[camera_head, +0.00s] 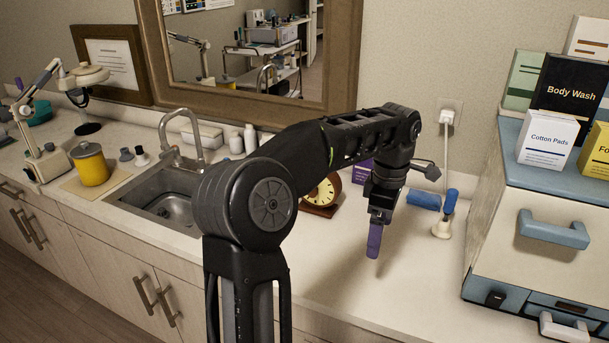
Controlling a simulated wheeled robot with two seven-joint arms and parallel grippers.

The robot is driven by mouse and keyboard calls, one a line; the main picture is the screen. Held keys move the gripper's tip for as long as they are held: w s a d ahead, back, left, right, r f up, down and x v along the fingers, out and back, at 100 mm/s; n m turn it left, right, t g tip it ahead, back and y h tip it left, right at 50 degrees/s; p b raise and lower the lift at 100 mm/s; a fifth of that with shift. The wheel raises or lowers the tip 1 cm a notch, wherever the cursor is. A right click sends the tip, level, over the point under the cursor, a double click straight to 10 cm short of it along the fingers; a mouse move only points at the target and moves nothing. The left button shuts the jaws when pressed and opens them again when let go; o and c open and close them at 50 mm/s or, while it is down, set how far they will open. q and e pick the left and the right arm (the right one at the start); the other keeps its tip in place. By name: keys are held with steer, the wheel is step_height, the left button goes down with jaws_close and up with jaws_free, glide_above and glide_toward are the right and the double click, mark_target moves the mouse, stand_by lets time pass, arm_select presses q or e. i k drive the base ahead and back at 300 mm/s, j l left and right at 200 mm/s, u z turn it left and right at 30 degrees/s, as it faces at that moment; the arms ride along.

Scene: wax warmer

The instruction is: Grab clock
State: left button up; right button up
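The clock (325,194) stands on the counter behind my arm, with a pale yellow round face in a brown wooden case and base. My arm hides its upper left part. One arm shows, rising from the bottom left of centre and reaching right; I take it as my left. Its gripper (376,240) points down over the counter, right of the clock and apart from it. A purple finger-like tip shows at its end. The gripper is seen nearly edge-on, so its opening cannot be told. My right gripper is not in view.
A purple box (362,173) stands close behind the wrist. A cabinet (540,262) bounds the right side; the sink (171,207) is left. The front counter (400,290) is clear.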

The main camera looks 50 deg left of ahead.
mark_target(322, 204)
steer(key=i+j, duration=0.1)
steer(key=j, duration=0.45)
steer(key=i+j, duration=0.1)
steer(key=j, duration=0.45)
steer(key=i+j, duration=0.1)
steer(key=j, duration=0.45)
